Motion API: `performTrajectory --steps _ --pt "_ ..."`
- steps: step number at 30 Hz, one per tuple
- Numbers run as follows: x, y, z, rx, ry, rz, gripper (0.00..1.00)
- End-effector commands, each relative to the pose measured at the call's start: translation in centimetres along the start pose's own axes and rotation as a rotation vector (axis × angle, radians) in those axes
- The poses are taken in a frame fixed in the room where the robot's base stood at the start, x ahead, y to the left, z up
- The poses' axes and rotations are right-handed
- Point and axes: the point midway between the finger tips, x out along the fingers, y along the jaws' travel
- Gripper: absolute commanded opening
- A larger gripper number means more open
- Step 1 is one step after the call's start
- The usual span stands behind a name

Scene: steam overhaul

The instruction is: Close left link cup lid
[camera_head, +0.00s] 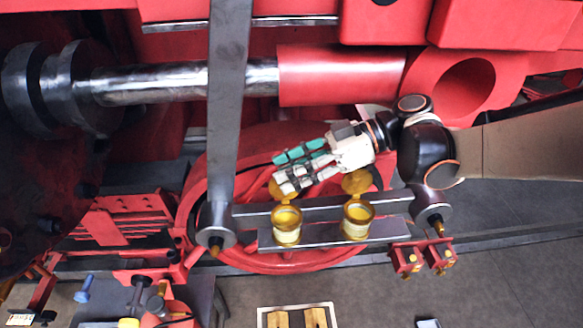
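The left link cup (286,229) is a small brass-coloured cup with a yellow top, standing on the grey link bar (321,236). Its round brass lid (276,191) stands open on the far side of the cup, partly hidden by my fingers. My gripper (281,172), white and grey with teal parts, points left and slightly down just beyond the left cup, over or touching the open lid; I cannot tell which. I also cannot tell how far apart its fingers are. The right cup (356,224) has its lid (356,182) open too, just below my gripper's body.
A grey vertical rod (229,105) stands left of my gripper and joins the link at a round boss (215,228). A red wheel (188,210) lies behind the link bars. A red cylinder with a steel rod (185,80) runs above. Open floor lies at the lower right.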

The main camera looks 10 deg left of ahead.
Motion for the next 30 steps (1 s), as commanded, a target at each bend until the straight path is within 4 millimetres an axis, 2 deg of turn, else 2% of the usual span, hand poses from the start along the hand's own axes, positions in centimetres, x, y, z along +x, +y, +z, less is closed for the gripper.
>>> performTrajectory --steps 5,7,10,11,24,30 --pt "0.01 0.01 0.01 0.000 0.000 0.000 0.39" --pt "0.01 0.00 0.01 0.000 0.000 0.000 0.28" --pt "0.00 0.00 0.01 0.000 0.000 0.000 0.05" --pt "0.00 0.00 0.01 0.000 0.000 0.000 0.03" --pt "-0.08 -0.85 -0.16 -0.123 0.000 0.051 0.02" --pt "-0.09 -0.80 -0.18 -0.126 0.000 0.053 0.02"
